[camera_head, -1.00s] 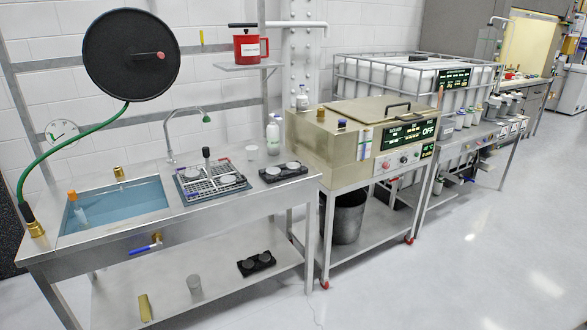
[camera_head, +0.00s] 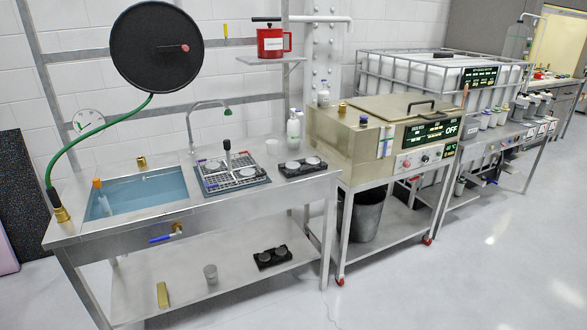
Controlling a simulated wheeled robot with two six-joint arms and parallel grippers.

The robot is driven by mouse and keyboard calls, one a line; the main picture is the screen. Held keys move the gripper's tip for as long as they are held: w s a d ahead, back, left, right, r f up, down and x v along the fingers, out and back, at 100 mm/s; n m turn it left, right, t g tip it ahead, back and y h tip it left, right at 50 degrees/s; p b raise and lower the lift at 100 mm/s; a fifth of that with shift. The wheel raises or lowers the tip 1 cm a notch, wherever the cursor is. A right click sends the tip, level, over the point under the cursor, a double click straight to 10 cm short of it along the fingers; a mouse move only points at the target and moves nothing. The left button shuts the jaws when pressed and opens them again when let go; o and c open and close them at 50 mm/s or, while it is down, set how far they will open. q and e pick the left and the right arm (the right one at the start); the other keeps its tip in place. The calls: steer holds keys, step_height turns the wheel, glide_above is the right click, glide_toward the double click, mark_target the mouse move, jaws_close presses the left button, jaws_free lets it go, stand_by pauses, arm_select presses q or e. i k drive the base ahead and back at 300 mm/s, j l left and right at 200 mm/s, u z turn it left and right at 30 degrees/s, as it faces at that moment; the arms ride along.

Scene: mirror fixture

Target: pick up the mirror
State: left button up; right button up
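No object is plainly a mirror, and I cannot tell which thing the task means. Small round pale discs lie in a wire rack tray (camera_head: 232,178) on the steel sink bench, with a dark upright handle (camera_head: 228,150) standing in the tray. More round discs sit in a black holder (camera_head: 302,168) to its right. A similar black holder (camera_head: 272,257) with round discs is on the lower shelf. Neither of my grippers is in view.
The bench (camera_head: 240,205) has a water-filled basin (camera_head: 142,193), a tap (camera_head: 208,112) and white bottles (camera_head: 294,128). A beige machine (camera_head: 375,140) reading OFF stands to the right. Floor (camera_head: 450,270) in front is clear.

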mark_target(292, 166)
steer(key=i+l+u, duration=0.25)
steer(key=i+l, duration=0.25)
steer(key=i+l+u, duration=0.2)
steer(key=i+l, duration=0.4)
steer(key=i+l+u, duration=0.25)
steer(key=i+l, duration=0.3)
steer(key=l, duration=0.15)
